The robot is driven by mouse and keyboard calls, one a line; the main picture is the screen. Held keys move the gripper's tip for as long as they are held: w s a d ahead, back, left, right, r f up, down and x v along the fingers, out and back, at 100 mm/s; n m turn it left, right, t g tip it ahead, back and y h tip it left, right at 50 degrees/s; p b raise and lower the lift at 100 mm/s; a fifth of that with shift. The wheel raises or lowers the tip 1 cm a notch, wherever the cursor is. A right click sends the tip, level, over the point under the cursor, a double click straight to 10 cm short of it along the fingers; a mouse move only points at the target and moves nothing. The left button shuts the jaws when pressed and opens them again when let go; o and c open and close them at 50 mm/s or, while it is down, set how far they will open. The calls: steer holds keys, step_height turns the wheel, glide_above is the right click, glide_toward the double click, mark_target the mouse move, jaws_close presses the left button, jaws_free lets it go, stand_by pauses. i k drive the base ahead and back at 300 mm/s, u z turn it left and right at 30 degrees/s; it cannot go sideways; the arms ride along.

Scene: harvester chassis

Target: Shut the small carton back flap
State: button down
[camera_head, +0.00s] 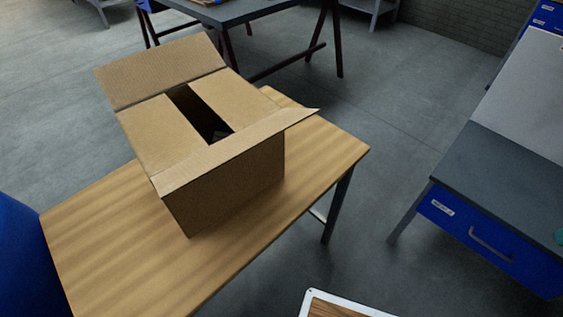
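A small brown carton (228,186) stands upright on a wooden table. Its back flap (161,70) stands raised at the far side, tilted up and away from the opening. The left side flap (160,133) and right side flap (222,98) lie folded in over the top, with a dark gap between them. The front flap (236,150) sticks outward along the near top edge, roughly level. The inside is mostly hidden; something indistinct shows in the gap. My gripper is not in view.
The wooden table (110,240) has free room left and in front of the carton. A dark workbench (240,12) stands behind. A grey bench with a blue drawer (485,240) stands right. A blue object (20,260) is at left; a white-edged wooden board (335,307) is at the bottom.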

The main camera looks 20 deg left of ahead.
mark_target(168, 181)
steer(key=k, duration=0.85)
steer(key=u, duration=0.95)
